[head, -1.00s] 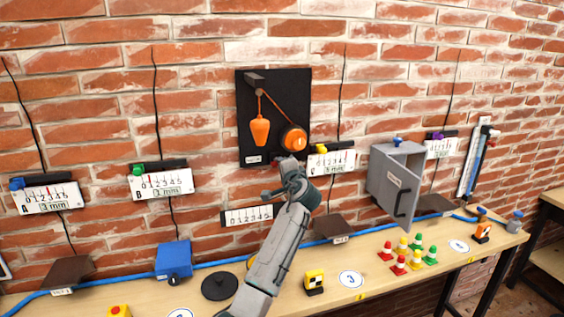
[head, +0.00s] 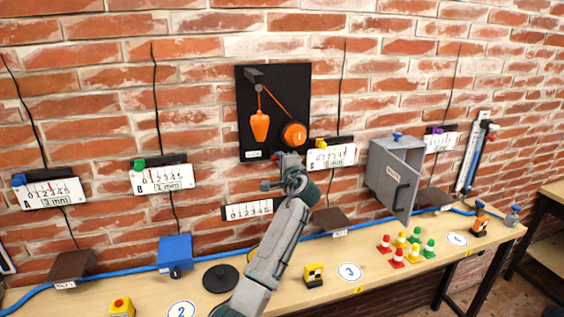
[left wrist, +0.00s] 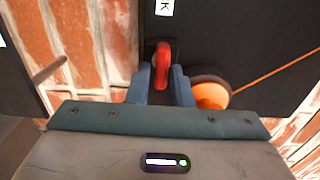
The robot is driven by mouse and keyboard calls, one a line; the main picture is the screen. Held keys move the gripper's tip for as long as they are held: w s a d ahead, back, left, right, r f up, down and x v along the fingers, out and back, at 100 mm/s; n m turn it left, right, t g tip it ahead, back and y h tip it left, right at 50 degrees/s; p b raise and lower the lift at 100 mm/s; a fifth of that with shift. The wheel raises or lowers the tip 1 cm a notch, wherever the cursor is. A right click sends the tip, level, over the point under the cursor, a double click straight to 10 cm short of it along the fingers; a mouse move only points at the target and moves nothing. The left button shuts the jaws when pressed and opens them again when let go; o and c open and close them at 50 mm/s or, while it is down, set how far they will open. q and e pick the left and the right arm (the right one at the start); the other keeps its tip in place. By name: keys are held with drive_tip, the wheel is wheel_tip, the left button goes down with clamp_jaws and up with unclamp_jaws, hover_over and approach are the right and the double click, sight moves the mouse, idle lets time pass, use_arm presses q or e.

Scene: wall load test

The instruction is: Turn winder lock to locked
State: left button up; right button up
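The winder lock is a small red lever (left wrist: 162,62) at the bottom edge of the black board (head: 247,110). My left gripper (left wrist: 161,84) has one finger on each side of the lever, with little or no gap, and looks shut on it. In the head view my left gripper (head: 283,162) reaches up to the board's lower edge and largely hides the lever. The orange winder drum (head: 294,134) is just above and right of it; it also shows in the left wrist view (left wrist: 212,96). My right gripper is not in view.
An orange weight (head: 260,126) hangs from a cord on the board. A grey cabinet (head: 388,178) with its door ajar is at right. White scales (head: 165,179) line the brick wall. The bench below holds a blue box (head: 174,252), small cones and a black disc (head: 220,278).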

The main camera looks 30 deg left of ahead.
use_arm(q)
drive_tip(key=shift+o, duration=1.2)
drive_tip(key=shift+d, duration=0.1)
drive_tip(key=b+v, duration=0.4)
drive_tip(key=v, duration=0.6)
drive_tip(key=shift+s+d+b, duration=0.25)
drive_tip(key=shift+s+b, duration=0.05)
drive_tip(key=shift+f, duration=0.1)
